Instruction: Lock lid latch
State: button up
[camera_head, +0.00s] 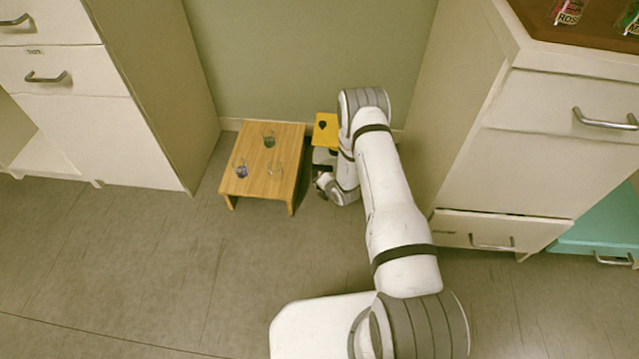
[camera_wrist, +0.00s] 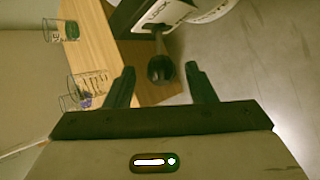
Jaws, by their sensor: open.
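A box with a yellow top (camera_head: 325,130) stands beside the low wooden table, partly hidden by my arm. A dark spot shows on its top. In the wrist view a white panel (camera_wrist: 165,12) carries dark lettering, partly cut off by the frame. A dark rounded latch knob (camera_wrist: 160,70) on a short stem stands out below the panel. My gripper (camera_wrist: 159,72) is open, with one finger on each side of the knob and visible gaps to both. In the head view my gripper (camera_head: 321,181) is low at the front of the box, partly hidden by my wrist.
The low wooden table (camera_head: 262,183) stands just left of my gripper, with three small glass containers (camera_head: 269,140) on it. White cabinets stand left (camera_head: 90,110) and right (camera_head: 520,140). The grey floor (camera_head: 150,270) in front is clear.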

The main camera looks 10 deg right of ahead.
jog(key=shift+p+v, duration=0.3)
jog(key=shift+v, duration=1.15)
jog(key=d+r+m+h+p, duration=0.1)
jog(key=r+m+p, duration=0.25)
jog(key=r, duration=0.85)
jog(key=d+r+m+g+h+p, duration=0.1)
jog(key=d+r+m+p, duration=0.2)
jog(key=r, duration=0.9)
jog(key=r+m+h+p, duration=0.1)
jog(key=r+m+p, duration=0.3)
jog(key=r, duration=0.9)
jog(key=s+d+r+m+g+p, duration=0.1)
jog(key=s+r+m+p, duration=0.25)
jog(key=r, duration=0.75)
jog(key=s+r+m+g+p, duration=0.15)
jog(key=s+r+p, duration=0.3)
jog(key=r, duration=0.65)
jog(key=s+r+m+g+p, duration=0.2)
jog(key=s+r+m+p, duration=0.8)
jog(key=s+r, duration=1.1)
jog(key=s+a+m, duration=0.1)
jog(key=s, duration=0.3)
jog(key=shift+r, duration=0.3)
jog(key=shift+m, duration=0.25)
